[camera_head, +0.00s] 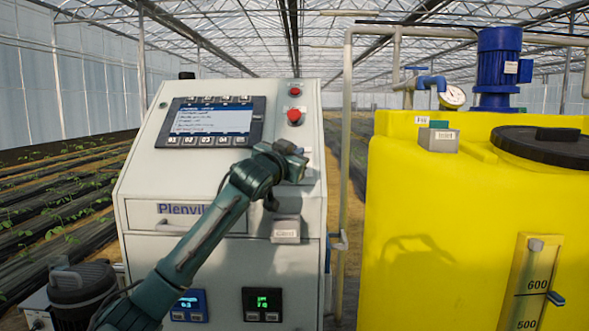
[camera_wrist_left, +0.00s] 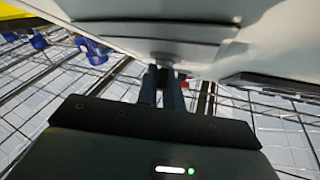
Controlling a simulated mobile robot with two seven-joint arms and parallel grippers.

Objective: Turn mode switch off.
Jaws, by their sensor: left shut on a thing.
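The mode switch is on the front panel of the pale control cabinet (camera_head: 150,180), largely hidden behind my left gripper in the head view. In the left wrist view a small grey knob, which looks like the mode switch (camera_wrist_left: 174,59), shows at the fingertips, against the pale panel. My left gripper (camera_head: 299,163) is at the right part of the panel, below the red buttons. Its two dark fingers (camera_wrist_left: 163,80) are close together on the knob. Which way the knob points cannot be told. My right gripper is in neither view.
A screen (camera_head: 212,121) is left of my gripper, and a red mushroom button (camera_head: 294,115) is above it. A small labelled box (camera_head: 286,230) sits below. A yellow tank (camera_head: 430,230) stands to the right, beside a vertical pipe (camera_head: 346,130).

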